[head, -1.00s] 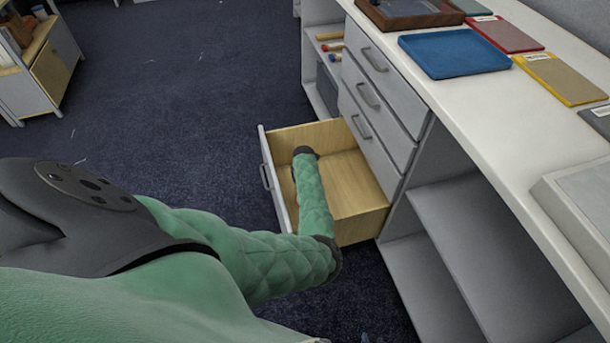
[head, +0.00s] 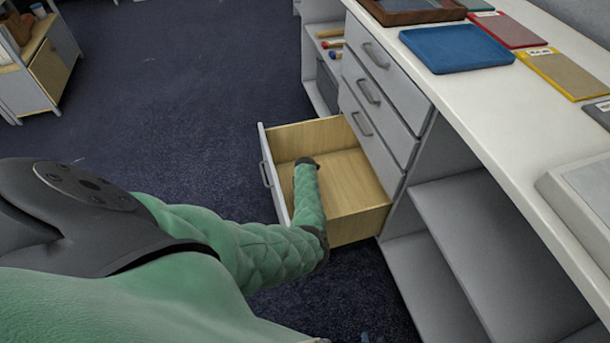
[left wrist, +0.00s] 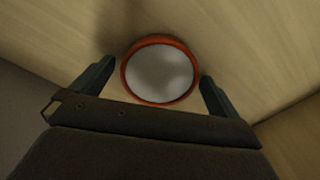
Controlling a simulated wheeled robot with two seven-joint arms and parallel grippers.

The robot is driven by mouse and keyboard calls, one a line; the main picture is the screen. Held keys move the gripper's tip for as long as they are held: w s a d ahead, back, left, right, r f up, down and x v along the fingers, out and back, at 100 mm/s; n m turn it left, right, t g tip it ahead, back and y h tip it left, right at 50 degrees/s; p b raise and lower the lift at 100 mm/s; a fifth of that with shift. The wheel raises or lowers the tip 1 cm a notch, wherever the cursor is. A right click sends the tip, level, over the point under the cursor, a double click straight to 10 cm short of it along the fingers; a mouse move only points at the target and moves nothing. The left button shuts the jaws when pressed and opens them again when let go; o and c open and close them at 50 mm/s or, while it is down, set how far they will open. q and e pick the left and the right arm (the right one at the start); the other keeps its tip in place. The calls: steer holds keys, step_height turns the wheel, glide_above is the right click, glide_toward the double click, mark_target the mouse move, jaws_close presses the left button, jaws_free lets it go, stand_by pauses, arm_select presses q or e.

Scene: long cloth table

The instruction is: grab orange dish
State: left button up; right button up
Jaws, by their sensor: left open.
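The orange dish (left wrist: 159,73) is round, with an orange rim and a pale grey inside. It lies on the light wooden floor of the open drawer. In the left wrist view my left gripper (left wrist: 158,78) is open, with one dark finger on each side of the dish. Whether the fingers touch its rim I cannot tell. In the head view my green left arm reaches down into the drawer (head: 352,190); its fingers and the dish are hidden there. My right gripper cannot be made out.
The drawer sits low in a grey cabinet, with shut drawers (head: 370,95) above it. Drawer walls stand close around the left gripper. The white tabletop (head: 480,130) carries a blue tray (head: 457,48) and several coloured panels. Open shelves (head: 480,230) lie at right.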

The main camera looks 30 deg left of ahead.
arm_select(q)
steer(key=shift+c, duration=0.2)
steer(key=c, duration=1.1)
steer(key=shift+c, duration=1.1)
steer(key=shift+r, duration=0.1)
steer(key=shift+r, duration=0.1)
